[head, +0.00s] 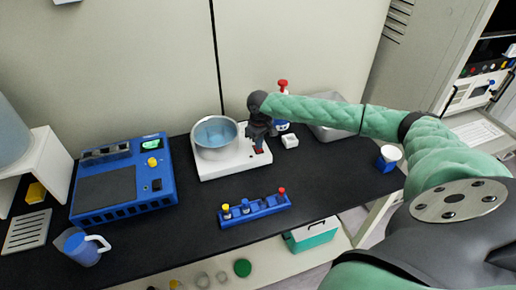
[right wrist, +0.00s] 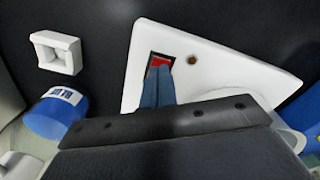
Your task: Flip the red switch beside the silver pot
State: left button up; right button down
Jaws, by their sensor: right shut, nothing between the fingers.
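The silver pot (head: 215,150) sits on a white base plate (head: 213,172) near the back of the black bench. The red switch (head: 259,151) is set in the same white base, right of the pot. In the right wrist view the red switch (right wrist: 161,60) shows in a dark rectangular slot. My right gripper (head: 258,143) is shut and empty, pointing down at the switch. In the right wrist view its blue fingertips (right wrist: 159,70) overlap the lower part of the slot; I cannot tell whether they touch the switch. My left gripper is not in view.
A blue device (head: 120,190) stands to the left, and a blue rack (head: 254,210) with colored tops stands in front. A small white block (head: 290,141) lies right of the base.

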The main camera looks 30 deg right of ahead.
jog(key=shift+s+f, duration=0.1)
jog(key=shift+f, duration=0.55)
dwell(0.6)
jog(key=shift+r, duration=0.2)
jog(key=shift+r+p, duration=0.7)
jog(key=shift+p, duration=0.15)
jog(key=shift+r, duration=0.1)
pick_arm(q)
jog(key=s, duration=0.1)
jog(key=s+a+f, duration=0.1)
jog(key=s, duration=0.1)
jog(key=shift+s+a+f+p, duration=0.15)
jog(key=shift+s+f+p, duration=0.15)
jog(key=shift+p, duration=0.05)
pick_arm(e)
jog(key=shift+r, duration=0.25)
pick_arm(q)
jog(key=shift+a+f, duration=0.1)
pick_arm(e)
jog(key=shift+r, duration=0.1)
